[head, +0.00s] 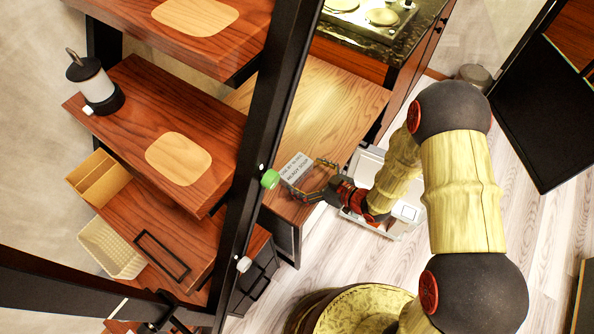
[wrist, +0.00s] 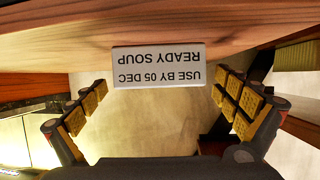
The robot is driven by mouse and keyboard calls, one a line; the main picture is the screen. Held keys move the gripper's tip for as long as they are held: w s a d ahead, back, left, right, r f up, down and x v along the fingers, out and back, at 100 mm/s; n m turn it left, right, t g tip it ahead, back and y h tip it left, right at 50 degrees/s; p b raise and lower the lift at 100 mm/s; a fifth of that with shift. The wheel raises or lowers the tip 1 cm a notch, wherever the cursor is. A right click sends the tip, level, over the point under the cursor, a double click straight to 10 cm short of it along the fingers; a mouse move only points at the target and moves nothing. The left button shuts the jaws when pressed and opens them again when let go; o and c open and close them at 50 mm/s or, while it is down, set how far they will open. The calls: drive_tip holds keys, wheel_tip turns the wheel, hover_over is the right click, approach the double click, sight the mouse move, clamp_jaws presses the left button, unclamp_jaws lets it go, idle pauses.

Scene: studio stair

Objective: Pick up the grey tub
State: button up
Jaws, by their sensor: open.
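A small pale grey tub (head: 296,168), marked "USE BY 05 DEC READY SOUP", is at the edge of a light wooden top beside the black stair beam. In the wrist view the grey tub (wrist: 158,66) shows its lettered face upside down, ahead of my gripper and between the lines of its fingers. My gripper (head: 313,180) is open close to the tub. In the wrist view the two padded fingers of my gripper (wrist: 163,105) stand apart, with a gap on each side of the tub. I cannot tell whether any finger touches it.
The black beam (head: 268,130) runs close by the tub, with a green round thing (head: 270,179) against it. Dark wooden stair treads (head: 195,105) hold a lantern-like jar (head: 95,85). A white basket (head: 110,248) is lower left. A round yellow-topped seat (head: 360,312) stands below my arm.

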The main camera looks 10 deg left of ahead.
sight(303, 175)
drive_tip(key=x, duration=0.2)
drive_tip(key=b+x, duration=0.1)
drive_tip(key=x, duration=0.1)
drive_tip(key=shift+f+b, duration=0.3)
drive_tip(key=shift+f, duration=0.15)
drive_tip(key=shift+w+a, duration=0.2)
drive_tip(key=shift+a, duration=0.05)
drive_tip(key=shift+c, duration=0.3)
drive_tip(key=c, duration=1.1)
